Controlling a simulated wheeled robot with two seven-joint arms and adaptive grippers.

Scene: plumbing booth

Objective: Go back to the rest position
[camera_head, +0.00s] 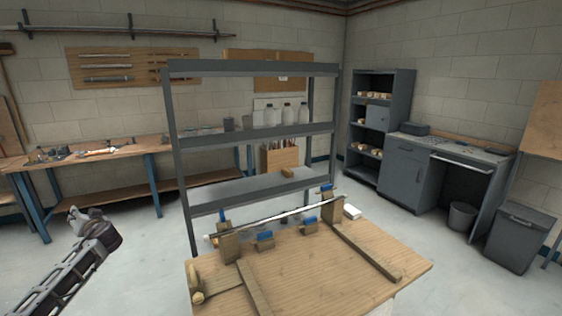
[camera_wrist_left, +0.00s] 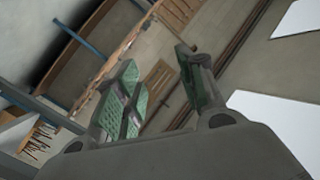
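My left gripper (camera_head: 84,213) is at the lower left of the head view, raised to the left of the wooden workbench and apart from it. In the left wrist view its two green-padded fingers (camera_wrist_left: 158,72) stand apart with nothing between them. My right gripper is in neither view. The wooden workbench (camera_head: 300,270) carries a long metal pipe (camera_head: 275,216) that lies across wooden blocks with blue clamps.
A grey shelf rack (camera_head: 250,131) stands right behind the workbench. A blue-legged tool table (camera_head: 100,158) is at the back left. Grey cabinets (camera_head: 405,170), a bucket (camera_head: 462,216) and a bin (camera_head: 518,238) are at the right. The floor between my left gripper and the workbench is clear.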

